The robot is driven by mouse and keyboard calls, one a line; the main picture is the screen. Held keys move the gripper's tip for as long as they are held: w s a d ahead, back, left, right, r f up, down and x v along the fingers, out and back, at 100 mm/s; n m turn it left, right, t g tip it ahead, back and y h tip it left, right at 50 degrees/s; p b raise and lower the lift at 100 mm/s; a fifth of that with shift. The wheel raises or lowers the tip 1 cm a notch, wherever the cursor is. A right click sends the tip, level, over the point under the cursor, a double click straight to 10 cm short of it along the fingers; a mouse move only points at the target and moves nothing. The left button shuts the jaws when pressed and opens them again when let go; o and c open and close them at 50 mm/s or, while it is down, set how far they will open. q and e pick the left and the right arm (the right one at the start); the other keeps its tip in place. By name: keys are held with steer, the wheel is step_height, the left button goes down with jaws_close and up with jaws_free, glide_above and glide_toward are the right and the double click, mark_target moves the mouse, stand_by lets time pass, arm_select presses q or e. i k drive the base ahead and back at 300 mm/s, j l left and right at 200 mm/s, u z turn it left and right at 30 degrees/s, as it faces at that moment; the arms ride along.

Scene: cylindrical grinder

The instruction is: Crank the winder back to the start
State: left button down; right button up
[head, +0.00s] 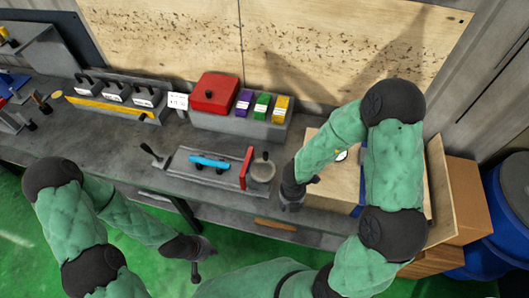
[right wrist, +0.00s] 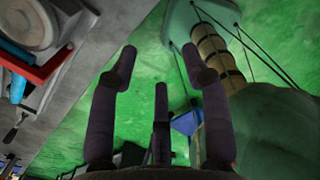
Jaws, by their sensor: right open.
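A round grey winder drum (head: 262,173) with a dark upright knob sits on the bench beside a red upright plate (head: 246,166). A blue piece (head: 209,162) lies left of the plate on a flat grey fixture (head: 205,176). My right gripper (head: 291,202) hangs at the bench's front edge, just right of the drum and apart from it. In the right wrist view its dark fingers (right wrist: 160,70) are spread and empty, with the drum (right wrist: 30,22) at the upper left. My left gripper (head: 195,266) is low in front of the bench, over the green floor; its finger opening is unclear.
A red box (head: 214,92) and small purple, green and yellow boxes stand in a grey rack at the back. A lever (head: 155,155) rises left of the fixture. A wooden board or box (head: 332,178) and blue barrels (head: 512,200) are at the right.

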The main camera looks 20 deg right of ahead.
mark_target(262, 170)
steer(key=i, duration=0.9)
